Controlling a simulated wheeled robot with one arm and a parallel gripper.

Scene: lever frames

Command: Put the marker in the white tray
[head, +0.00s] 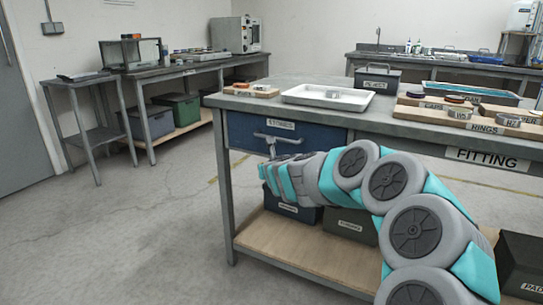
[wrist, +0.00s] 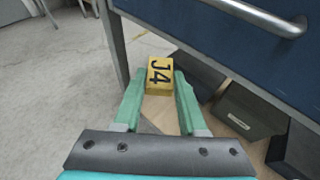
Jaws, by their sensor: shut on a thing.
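The marker (wrist: 159,76) is a small yellow block with black "J4" on it. My gripper (wrist: 160,88) is shut on it, with one green finger on each side, in the wrist view. In the head view my arm reaches to the front of the bench below the blue drawer's handle, and I cannot make out the marker there. The white tray (head: 300,97) lies on the bench top, above and behind my gripper. A small grey ring-like thing sits in the tray.
The blue drawer (head: 240,132) has a bar handle (wrist: 262,14) close above my gripper. Dark bins (wrist: 245,112) stand on the shelf below.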

